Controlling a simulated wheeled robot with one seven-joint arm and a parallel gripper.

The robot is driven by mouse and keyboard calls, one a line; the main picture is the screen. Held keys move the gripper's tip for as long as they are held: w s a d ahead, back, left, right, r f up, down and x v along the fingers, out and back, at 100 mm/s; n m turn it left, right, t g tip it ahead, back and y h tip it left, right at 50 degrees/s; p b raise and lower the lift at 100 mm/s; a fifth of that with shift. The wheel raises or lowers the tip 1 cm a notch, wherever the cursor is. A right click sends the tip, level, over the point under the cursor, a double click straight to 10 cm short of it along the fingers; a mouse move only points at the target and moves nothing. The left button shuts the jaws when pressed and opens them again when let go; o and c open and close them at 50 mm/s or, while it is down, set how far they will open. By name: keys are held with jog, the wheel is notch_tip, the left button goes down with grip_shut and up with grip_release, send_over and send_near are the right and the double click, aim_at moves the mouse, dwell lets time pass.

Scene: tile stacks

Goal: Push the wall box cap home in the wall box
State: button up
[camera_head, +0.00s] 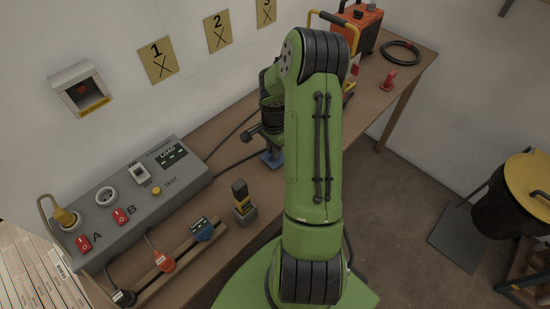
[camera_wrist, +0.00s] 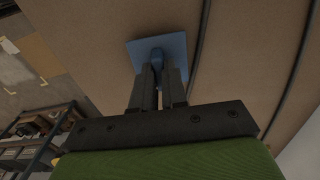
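The wall box (camera_head: 60,88) is a pale, open-fronted box on the wall at the upper left, with a dark recess, a red part inside and a yellow label below. The wall box cap appears to be the blue square plate with a raised grip (camera_wrist: 176,45), seen just beyond my fingers. Whether the plate touches the bench is unclear. My arm hides part of this area in the head view.
A grey test panel (camera_head: 130,205) with switches and sockets fills the bench's left. In front are a rack of plugs (camera_head: 166,262) and a yellow-black device (camera_head: 242,198). Dark cables cross the bench (camera_head: 233,133). An orange machine (camera_head: 357,28) stands at the far end.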

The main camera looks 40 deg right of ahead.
grip_shut()
jog(key=shift+r, duration=0.1)
jog(key=shift+r+p, duration=1.85)
jog(key=shift+r, duration=0.6)
